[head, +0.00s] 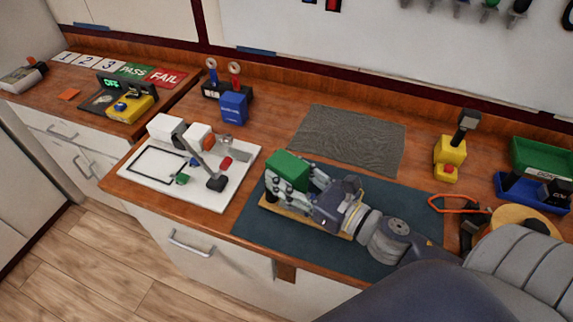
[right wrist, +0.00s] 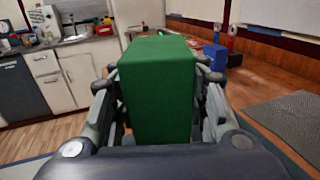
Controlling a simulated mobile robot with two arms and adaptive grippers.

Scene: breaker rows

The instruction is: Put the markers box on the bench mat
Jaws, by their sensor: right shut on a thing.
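My right gripper (head: 292,184) is shut on a green box (head: 287,169), which shows no readable label. In the right wrist view the green box (right wrist: 158,88) stands between both fingers and fills the middle. In the head view the box is over the left part of a dark blue-green mat (head: 415,207); I cannot tell whether it touches anything below. A blue box (head: 233,108) with small lettering stands farther back; it also shows in the right wrist view (right wrist: 215,56). A grey textured mat (head: 350,138) lies bare behind my gripper. My left gripper is not in view.
A wooden strip (head: 330,225) lies on the dark mat under my right gripper. A white board with parts (head: 220,193) is to the left. A yellow device (head: 449,157) and a green bin (head: 540,156) stand to the right. The bench's front edge is close.

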